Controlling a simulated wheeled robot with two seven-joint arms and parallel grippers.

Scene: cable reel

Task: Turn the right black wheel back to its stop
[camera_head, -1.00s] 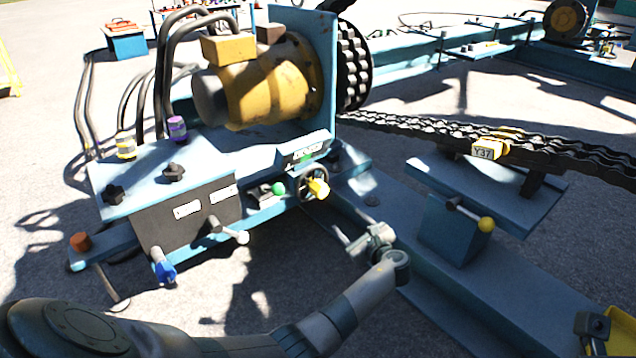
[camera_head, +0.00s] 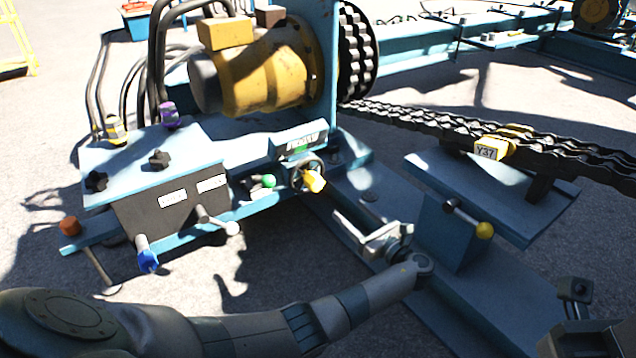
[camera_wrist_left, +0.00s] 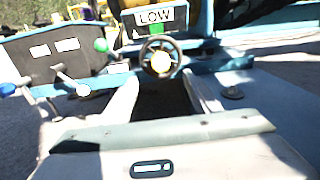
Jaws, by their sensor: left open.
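Two small black star-shaped wheels sit on the blue-topped control box: the right one (camera_head: 159,159) and the left one (camera_head: 96,181). A larger black handwheel (camera_head: 293,179) with a yellow handle is on the front of the machine, below a "LOW" display; it also shows in the left wrist view (camera_wrist_left: 146,52). My left gripper (camera_head: 362,224) is open and empty, right of the control box and apart from both star wheels. Its spread fingers (camera_wrist_left: 163,98) point toward the handwheel in the wrist view. A dark part at the lower right edge seems to be my right gripper (camera_head: 575,290); its jaws are unclear.
Blue (camera_head: 147,262) and white (camera_head: 231,228) levers stick out from the box front, with a green knob (camera_head: 268,181) beside the handwheel. A yellow-ball lever (camera_head: 484,230) stands on the blue stand at right. Hoses rise behind the box. Pavement before the box is clear.

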